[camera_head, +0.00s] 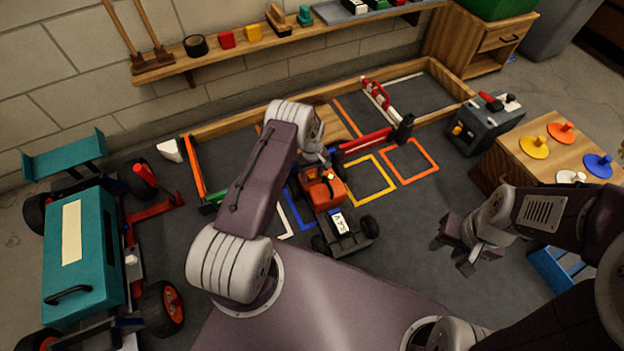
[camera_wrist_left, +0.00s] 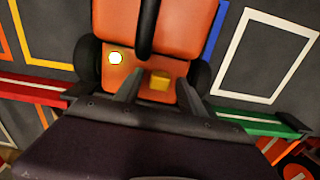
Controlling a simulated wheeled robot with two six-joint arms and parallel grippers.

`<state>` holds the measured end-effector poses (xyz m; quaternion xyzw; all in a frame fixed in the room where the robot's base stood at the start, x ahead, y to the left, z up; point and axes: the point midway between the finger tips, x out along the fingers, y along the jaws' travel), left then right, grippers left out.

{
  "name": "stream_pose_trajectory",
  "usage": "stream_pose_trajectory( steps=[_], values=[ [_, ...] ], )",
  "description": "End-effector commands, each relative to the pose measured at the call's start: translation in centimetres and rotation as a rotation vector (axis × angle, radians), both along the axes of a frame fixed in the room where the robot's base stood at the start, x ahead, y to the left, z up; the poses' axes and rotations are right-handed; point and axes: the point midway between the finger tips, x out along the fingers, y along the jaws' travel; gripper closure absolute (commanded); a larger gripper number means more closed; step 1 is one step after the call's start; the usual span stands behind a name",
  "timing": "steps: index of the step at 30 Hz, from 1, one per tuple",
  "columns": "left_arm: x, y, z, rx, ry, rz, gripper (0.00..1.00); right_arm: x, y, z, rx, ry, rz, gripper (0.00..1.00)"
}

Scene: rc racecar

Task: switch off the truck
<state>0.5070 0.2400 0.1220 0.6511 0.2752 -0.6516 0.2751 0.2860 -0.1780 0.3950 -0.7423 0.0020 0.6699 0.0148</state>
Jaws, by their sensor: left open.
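The truck is small, with an orange body (camera_head: 322,192) and a dark front carrying a white plate (camera_head: 338,222). It stands on the grey mat in the middle of the head view. In the left wrist view its orange body (camera_wrist_left: 150,25) fills the upper middle. A yellow block-shaped part (camera_wrist_left: 159,80) and a white round part (camera_wrist_left: 115,58) show on its orange end panel. My left gripper (camera_wrist_left: 164,88) is open at that end, its fingers on either side of the yellow part; contact is unclear. My right gripper (camera_head: 455,256) appears open and empty, right of the truck.
A large teal racecar (camera_head: 85,255) stands at the left. Red (camera_head: 365,140) and green (camera_wrist_left: 255,123) barriers flank the truck's end. A dark toolbox-like unit (camera_head: 485,125) and a wooden table (camera_head: 545,142) with coloured discs stand at the right. A wall shelf runs behind.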

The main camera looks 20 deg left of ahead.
Motion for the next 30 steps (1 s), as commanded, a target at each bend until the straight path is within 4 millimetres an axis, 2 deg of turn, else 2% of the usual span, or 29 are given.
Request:
stream_pose_trajectory(
  steps=[4,5,9,10,30],
  values=[
    [0.02,0.01,0.19,0.000,0.000,0.000,0.53,0.01,0.00,0.17,0.000,0.000,0.000,0.64],
    [0.02,0.01,0.19,0.000,0.000,0.000,0.55,0.01,0.00,0.18,0.000,0.000,0.000,0.64],
    [0.01,0.00,0.20,0.000,0.000,0.000,0.94,0.01,0.00,0.18,0.000,0.000,0.000,0.64],
    [0.01,0.00,0.20,0.000,0.000,0.000,1.00,0.01,0.00,0.18,0.000,0.000,0.000,0.64],
    [0.00,0.00,0.20,0.000,0.000,0.000,1.00,0.01,0.00,0.17,0.000,0.000,0.000,0.64]
  ],
)
